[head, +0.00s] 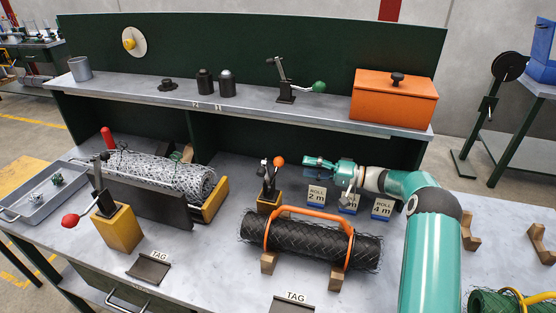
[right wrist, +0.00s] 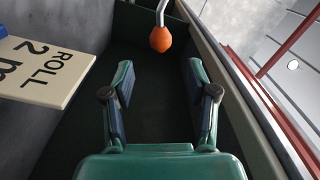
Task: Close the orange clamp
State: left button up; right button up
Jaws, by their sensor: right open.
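The orange clamp is a small dark toggle clamp (head: 267,180) on a yellow block (head: 269,204), behind the dark mesh roll. Its lever stands raised and ends in an orange knob (head: 279,160). My right gripper (head: 308,163) is just right of the knob, pointing left at about its height, apart from it. In the right wrist view the open, empty fingers (right wrist: 160,80) point towards the orange knob (right wrist: 161,39), which hangs from a pale metal rod just beyond the fingertips, centred between them. My left gripper is not in view.
A red-knobbed clamp (head: 100,190) stands left. The shelf (head: 330,109) runs above.

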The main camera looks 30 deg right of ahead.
aim_at(279, 162)
jog(key=p+x, duration=0.2)
jog(key=x, duration=0.8)
jog(key=shift+s, duration=0.1)
grip_shut()
jog(key=shift+d, duration=0.2)
jog(key=shift+a, duration=0.15)
jog(key=shift+b, duration=0.4)
